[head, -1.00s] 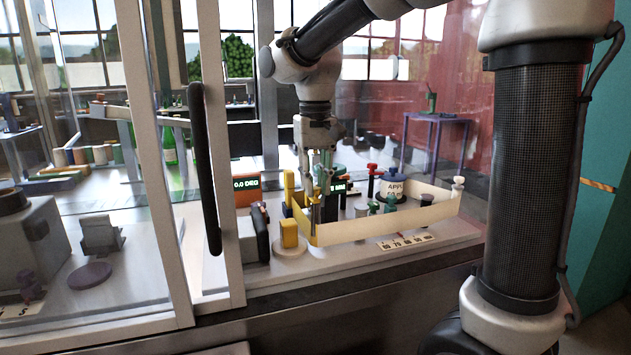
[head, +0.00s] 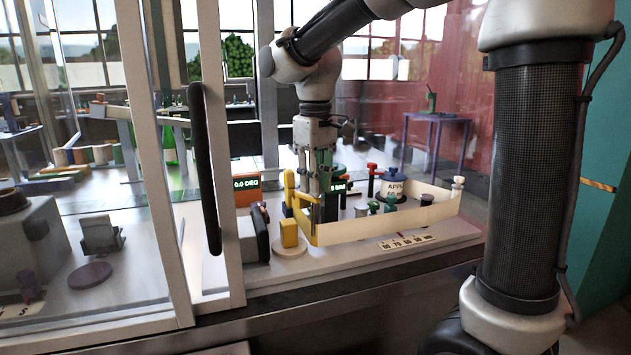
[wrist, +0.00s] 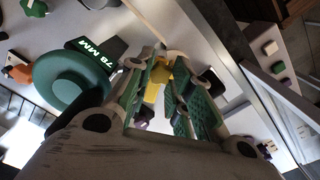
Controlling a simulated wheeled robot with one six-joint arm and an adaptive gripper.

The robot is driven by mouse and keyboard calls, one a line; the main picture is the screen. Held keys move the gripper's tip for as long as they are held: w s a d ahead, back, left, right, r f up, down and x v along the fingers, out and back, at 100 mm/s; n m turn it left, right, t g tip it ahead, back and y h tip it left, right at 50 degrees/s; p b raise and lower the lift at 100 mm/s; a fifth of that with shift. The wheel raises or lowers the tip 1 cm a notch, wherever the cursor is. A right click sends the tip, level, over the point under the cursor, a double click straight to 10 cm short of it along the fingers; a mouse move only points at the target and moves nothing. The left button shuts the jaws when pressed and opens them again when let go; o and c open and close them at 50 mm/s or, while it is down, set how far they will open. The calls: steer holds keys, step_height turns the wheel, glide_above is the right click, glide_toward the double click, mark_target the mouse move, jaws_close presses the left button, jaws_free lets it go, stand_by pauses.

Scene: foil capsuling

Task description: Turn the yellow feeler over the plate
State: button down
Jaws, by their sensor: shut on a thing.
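The yellow feeler (head: 289,184) stands upright on the bench, with a yellow arm reaching toward my gripper. My gripper (head: 321,214) points down inside a low cream band, just right of the feeler. In the wrist view, the green-padded fingers (wrist: 157,92) close around a yellow part (wrist: 155,82) near their tips, apparently the feeler. The exact contact is partly hidden. A yellow block (head: 290,232) sits on a pale round base (head: 289,248) in front. I cannot tell which surface is the plate.
An orange box (head: 247,190) reads 0.0 DEG. A green round knob (wrist: 73,85) is beside the fingers. A black-handled frame (head: 205,170) stands at left.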

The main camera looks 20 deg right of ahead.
steer(key=n, duration=0.4)
steer(key=shift+n, duration=2.6)
steer(key=c, duration=1.3)
jaws_free()
steer(key=shift+o, duration=0.2)
step_height(320, 180, up, 12)
steer(key=shift+s+d, duration=0.1)
